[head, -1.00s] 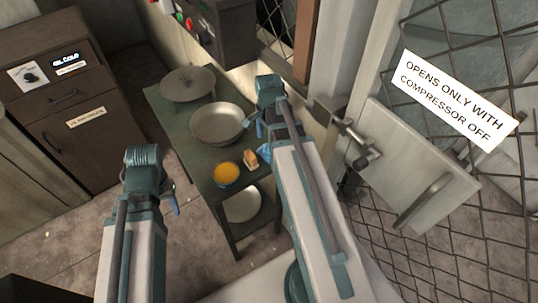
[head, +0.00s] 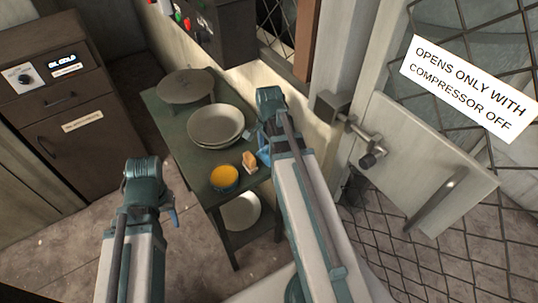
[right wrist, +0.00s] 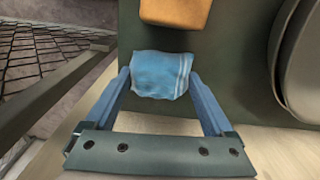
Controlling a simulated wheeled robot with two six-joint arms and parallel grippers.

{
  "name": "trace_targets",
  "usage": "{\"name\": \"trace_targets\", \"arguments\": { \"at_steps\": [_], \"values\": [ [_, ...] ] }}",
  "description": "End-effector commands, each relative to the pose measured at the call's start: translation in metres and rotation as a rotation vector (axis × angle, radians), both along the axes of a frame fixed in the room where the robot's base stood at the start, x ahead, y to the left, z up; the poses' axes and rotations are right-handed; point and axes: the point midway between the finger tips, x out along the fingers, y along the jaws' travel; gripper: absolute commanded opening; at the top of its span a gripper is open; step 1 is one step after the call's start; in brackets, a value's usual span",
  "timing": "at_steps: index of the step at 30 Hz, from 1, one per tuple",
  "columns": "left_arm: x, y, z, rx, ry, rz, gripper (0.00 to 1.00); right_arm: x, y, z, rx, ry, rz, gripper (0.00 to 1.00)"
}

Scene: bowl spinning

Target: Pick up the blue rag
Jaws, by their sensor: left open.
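The blue rag (right wrist: 162,75) lies on the dark green table in the right wrist view, a small light-blue cloth with pale stripes near one end. My left gripper (head: 173,212) is open and empty, off the table's left side.
The green table (head: 175,125) holds a round disc (head: 186,86), stacked pale bowls (head: 215,124), a blue bowl of orange contents (head: 224,178) and a tan block (head: 249,161). A pale plate (head: 241,213) is on the lower shelf. A mesh gate (head: 480,240) stands right.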

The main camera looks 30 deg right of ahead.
Motion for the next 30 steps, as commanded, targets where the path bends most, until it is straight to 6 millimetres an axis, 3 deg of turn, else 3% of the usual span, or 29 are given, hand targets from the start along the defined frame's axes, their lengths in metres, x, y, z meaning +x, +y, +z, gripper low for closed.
{"name": "trace_targets", "arguments": {
  "at_steps": [1,9,11,22,30],
  "values": [
    [0.0,0.0,0.0,0.0,0.0,0.0,0.5,0.0,0.0,0.0,0.0,0.0,0.0,0.77],
    [0.0,0.0,0.0,0.0,0.0,0.0,0.5,0.0,0.0,0.0,0.0,0.0,0.0,0.28],
    [0.0,0.0,0.0,0.0,0.0,0.0,0.5,0.0,0.0,0.0,0.0,0.0,0.0,0.2],
    [0.0,0.0,0.002,0.0,0.0,0.0,0.5,0.0,0.0,0.002,0.0,0.0,0.0,0.2],
    [0.0,0.0,0.015,0.0,0.0,0.0,0.5,0.0,-0.004,0.015,0.0,0.0,0.002,0.2]
  ]
}}
